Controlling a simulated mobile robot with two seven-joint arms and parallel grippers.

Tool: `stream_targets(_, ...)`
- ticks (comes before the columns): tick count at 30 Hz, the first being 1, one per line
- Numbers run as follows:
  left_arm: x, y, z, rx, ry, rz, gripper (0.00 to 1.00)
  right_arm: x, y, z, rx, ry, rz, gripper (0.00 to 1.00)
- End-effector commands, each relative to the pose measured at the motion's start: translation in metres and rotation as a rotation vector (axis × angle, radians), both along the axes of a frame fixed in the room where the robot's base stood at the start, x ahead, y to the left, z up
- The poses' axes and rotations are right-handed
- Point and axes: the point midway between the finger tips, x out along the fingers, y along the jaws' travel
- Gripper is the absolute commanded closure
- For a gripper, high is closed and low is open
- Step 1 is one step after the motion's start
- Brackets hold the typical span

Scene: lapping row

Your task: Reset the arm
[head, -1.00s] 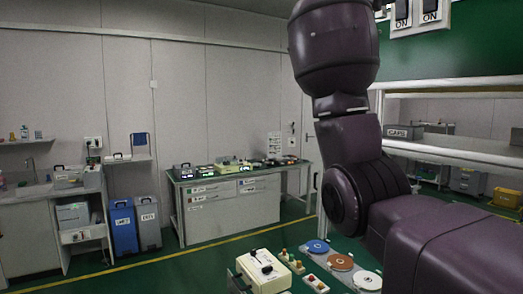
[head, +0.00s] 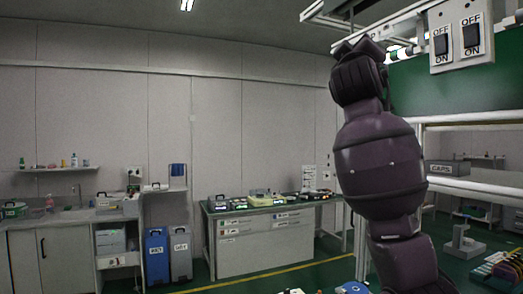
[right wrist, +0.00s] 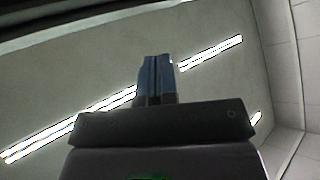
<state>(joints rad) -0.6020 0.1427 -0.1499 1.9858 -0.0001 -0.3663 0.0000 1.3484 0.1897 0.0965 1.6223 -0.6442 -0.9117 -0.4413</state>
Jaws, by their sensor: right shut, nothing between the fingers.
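My right arm (head: 378,165) stands raised in the right half of the head view, with its wrist end up beside the switch panel. My right gripper (right wrist: 157,80) shows in the right wrist view as two blue fingers side by side. They are closed together with nothing between them, against the ceiling and its light strips. I cannot make out the fingertips in the head view. My left gripper is in neither view.
A white panel with two OFF/ON switches (head: 457,36) hangs at upper right, close to the raised arm. A green board (head: 450,85) and white frame rails (head: 470,186) are below it. A bench (head: 265,240) with equipment stands against the back wall.

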Motion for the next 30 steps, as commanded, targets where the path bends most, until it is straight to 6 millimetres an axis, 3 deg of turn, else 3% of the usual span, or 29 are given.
stream_targets(1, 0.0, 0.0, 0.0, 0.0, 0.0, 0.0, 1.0, 0.012, 0.002, -0.027, 0.009, 0.003, 0.056, 1.0)
stream_targets(6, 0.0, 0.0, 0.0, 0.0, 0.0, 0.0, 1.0, 0.036, 0.011, -0.108, 0.062, 0.008, 0.245, 1.0)
stream_targets(14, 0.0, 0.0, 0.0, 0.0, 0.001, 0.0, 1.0, 0.05, 0.013, -0.238, 0.177, 0.072, 0.465, 1.0)
stream_targets(23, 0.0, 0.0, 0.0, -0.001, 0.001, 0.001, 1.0, 0.032, 0.004, -0.389, 0.348, 0.188, 0.624, 1.0)
stream_targets(30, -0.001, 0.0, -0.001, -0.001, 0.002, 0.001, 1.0, -0.005, -0.008, -0.506, 0.49, 0.303, 0.675, 1.0)
